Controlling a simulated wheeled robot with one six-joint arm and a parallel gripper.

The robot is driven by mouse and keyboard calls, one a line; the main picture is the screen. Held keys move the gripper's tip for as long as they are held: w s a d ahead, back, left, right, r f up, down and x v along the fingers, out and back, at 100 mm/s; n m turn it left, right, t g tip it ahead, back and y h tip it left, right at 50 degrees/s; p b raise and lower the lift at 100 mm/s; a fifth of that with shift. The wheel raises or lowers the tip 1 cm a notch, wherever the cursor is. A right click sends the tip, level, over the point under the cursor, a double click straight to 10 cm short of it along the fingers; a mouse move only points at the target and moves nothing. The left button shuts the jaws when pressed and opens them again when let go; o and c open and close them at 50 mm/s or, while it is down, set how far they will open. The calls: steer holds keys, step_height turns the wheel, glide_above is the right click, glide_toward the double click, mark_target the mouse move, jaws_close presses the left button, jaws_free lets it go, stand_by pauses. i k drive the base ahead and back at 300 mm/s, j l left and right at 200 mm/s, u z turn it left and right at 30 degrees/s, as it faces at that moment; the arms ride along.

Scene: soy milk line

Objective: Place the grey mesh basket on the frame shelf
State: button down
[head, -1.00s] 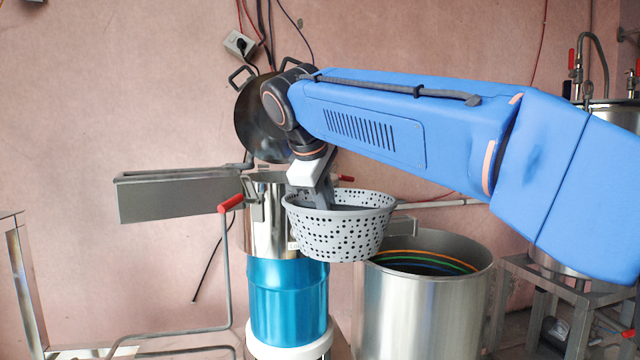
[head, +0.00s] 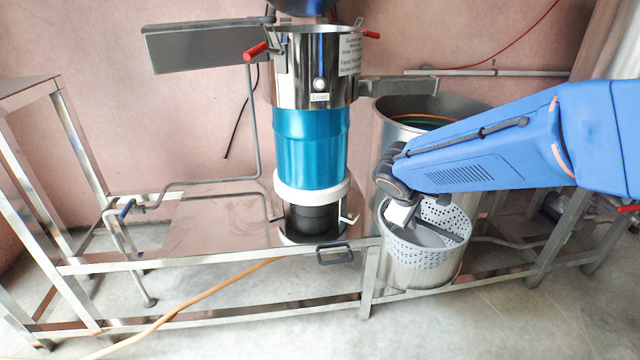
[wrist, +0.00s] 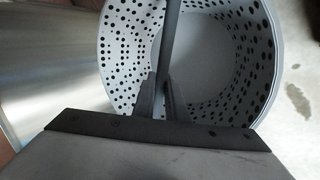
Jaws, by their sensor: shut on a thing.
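The grey mesh basket (head: 425,262) is round, with dark holes in its wall, and hangs upright in front of the large steel pot in the head view. My gripper (head: 416,222) is at its open top. In the wrist view my gripper (wrist: 160,90) is shut on a dark bar across the opening of the basket (wrist: 240,60). The inside of the basket looks empty. The steel frame's flat shelf (head: 205,228) lies to the left of the basket, beside and below the blue machine. The basket is apart from the bare part of that shelf.
The blue and steel machine (head: 310,145) stands on the frame, left of the basket. The large steel pot (head: 385,140) is behind my gripper. A taller steel stand (head: 60,120) is at the left. The shelf between stand and machine is largely clear, with a bent pipe (head: 190,184) along its back.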

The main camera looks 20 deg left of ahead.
mark_target(209, 227)
steer(key=u, duration=1.15)
steer(key=i+l+u, duration=0.3)
steer(key=i, duration=0.2)
steer(key=i+l+u, duration=0.25)
steer(key=i, duration=0.2)
steer(key=i+l, duration=0.35)
